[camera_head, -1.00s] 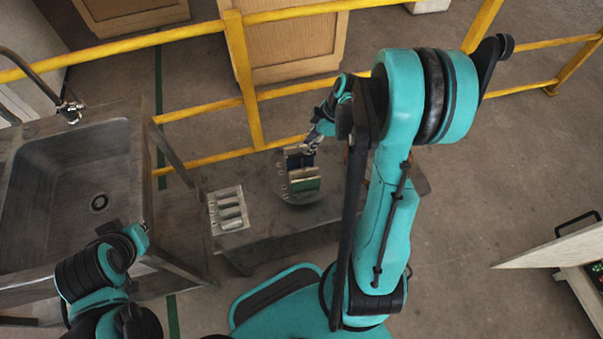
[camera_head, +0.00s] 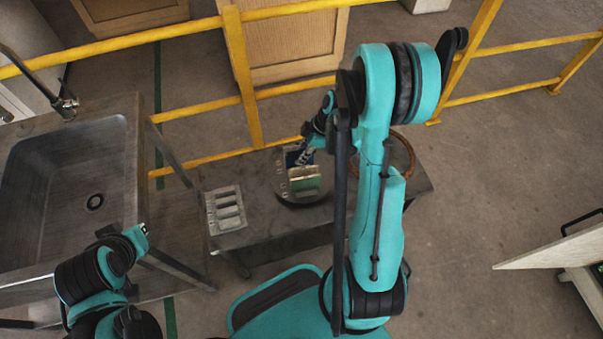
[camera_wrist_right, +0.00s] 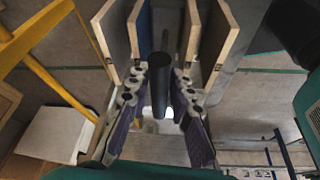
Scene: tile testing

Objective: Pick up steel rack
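The steel rack (camera_head: 284,187) stands on a round dark base on the low table and holds several upright tiles (camera_head: 305,180). My right gripper (camera_head: 304,157) is at the rack's far side in the head view. In the right wrist view, its two fingers (camera_wrist_right: 160,105) are spread on either side of a dark upright bar (camera_wrist_right: 160,80), with visible gaps. Tiles (camera_wrist_right: 115,35) stand left and right of the bar. The gripper hides part of the rack. My left gripper (camera_head: 138,236) is near the sink's front edge, its fingers too small to read.
A grey slotted holder (camera_head: 226,210) lies left of the rack on the dark table (camera_head: 270,242). A brown ring (camera_head: 405,150) is partly behind my right arm. A steel sink (camera_head: 60,185) is at left. A yellow railing (camera_head: 240,75) runs behind the table.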

